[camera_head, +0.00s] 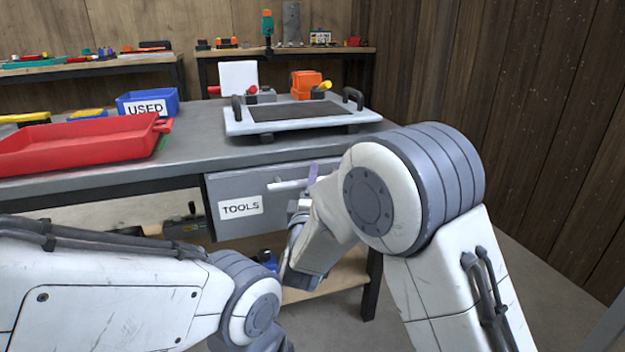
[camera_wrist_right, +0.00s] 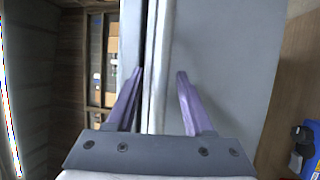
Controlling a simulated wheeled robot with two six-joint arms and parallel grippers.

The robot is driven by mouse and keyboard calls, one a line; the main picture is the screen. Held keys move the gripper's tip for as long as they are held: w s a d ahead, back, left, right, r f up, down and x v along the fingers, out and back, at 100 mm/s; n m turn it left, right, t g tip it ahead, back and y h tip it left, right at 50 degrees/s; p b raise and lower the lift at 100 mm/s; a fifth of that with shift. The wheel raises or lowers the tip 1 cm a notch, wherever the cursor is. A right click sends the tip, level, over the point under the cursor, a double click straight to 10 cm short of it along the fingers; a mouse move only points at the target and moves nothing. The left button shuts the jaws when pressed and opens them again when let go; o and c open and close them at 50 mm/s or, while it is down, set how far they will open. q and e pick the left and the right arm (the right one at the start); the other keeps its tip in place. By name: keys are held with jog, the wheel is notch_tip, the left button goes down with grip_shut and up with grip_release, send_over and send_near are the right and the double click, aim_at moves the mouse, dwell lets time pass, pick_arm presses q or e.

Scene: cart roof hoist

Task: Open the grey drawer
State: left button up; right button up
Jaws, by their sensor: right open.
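The grey drawer (camera_head: 262,215) with a TOOLS label sits under the right part of the grey workbench (camera_head: 200,155). Its front looks about flush with the bench edge, so it appears shut. A pale bar handle (camera_head: 288,184) sticks out from its front. My right gripper (camera_head: 312,178) is at the right end of the handle, partly hidden by my own arm. In the right wrist view its two purple fingers (camera_wrist_right: 160,72) are apart, facing the drawer front (camera_wrist_right: 225,80). My left gripper is out of view.
On the bench are a red tray (camera_head: 80,145), a blue USED bin (camera_head: 148,103) and a white board with a dark panel (camera_head: 300,113). A wooden shelf (camera_head: 340,275) lies below the drawer. A dark wood wall (camera_head: 520,110) stands at the right.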

jog(key=shift+w+a, duration=0.1)
jog(key=shift+a, duration=0.05)
grip_shut()
dwell(1.4)
